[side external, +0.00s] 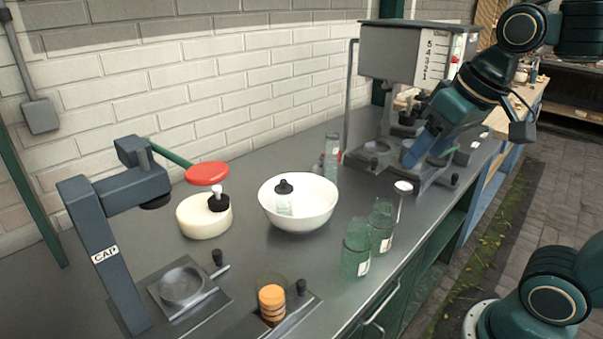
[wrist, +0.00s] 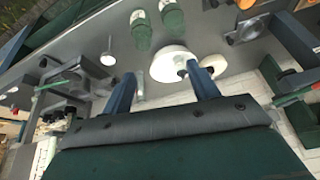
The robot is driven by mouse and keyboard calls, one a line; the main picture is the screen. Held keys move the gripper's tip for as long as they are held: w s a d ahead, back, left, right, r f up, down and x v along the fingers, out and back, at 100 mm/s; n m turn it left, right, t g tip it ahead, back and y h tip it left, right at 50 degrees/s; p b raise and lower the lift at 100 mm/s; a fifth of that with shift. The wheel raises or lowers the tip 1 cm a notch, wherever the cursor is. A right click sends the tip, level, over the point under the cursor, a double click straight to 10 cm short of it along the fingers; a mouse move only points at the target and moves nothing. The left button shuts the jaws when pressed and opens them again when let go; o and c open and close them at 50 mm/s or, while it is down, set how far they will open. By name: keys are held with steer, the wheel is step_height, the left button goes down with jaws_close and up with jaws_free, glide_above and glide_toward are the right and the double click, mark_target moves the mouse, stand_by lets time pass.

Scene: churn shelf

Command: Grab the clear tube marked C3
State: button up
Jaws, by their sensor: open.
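A clear tube (side external: 332,157) with a pale label stands upright on the counter behind the white bowl; it shows faintly between my fingers in the wrist view (wrist: 140,86). Two greenish clear jars with white labels, a nearer one (side external: 356,247) and a farther one (side external: 382,226), stand at the counter's front edge. Another small labelled clear container with a black top (side external: 284,198) is in the bowl. I cannot read C3 on any label. My gripper (side external: 412,155) is open with blue fingers, right of the upright tube and apart from it; its fingers also show in the wrist view (wrist: 160,75).
The white bowl (side external: 312,217) is mid-counter. A grey machine with a numbered scale (side external: 437,58) stands behind my gripper. A cream round container (side external: 203,222), the CAP press (side external: 105,255) and a jar of orange discs (side external: 271,300) are at the left.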

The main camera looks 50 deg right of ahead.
steer(key=w+d+r+m+g, duration=0.1)
steer(key=w+d+r+m, duration=0.25)
steer(key=w, duration=0.65)
steer(key=w+d+r+m+g, duration=0.1)
steer(key=w+d+r+m, duration=0.25)
steer(key=w, duration=0.65)
steer(key=w+d+f+m+g, duration=0.3)
steer(key=w+d+f+m, duration=0.4)
steer(key=w+d+f, duration=0.3)
steer(key=w+d, duration=0.2)
steer(key=w, duration=0.2)
steer(key=shift+d+f, duration=0.2)
steer(key=shift+f, duration=0.15)
steer(key=shift+f, duration=0.1)
step_height(320, 180, down, 8)
steer(key=shift+f, duration=0.2)
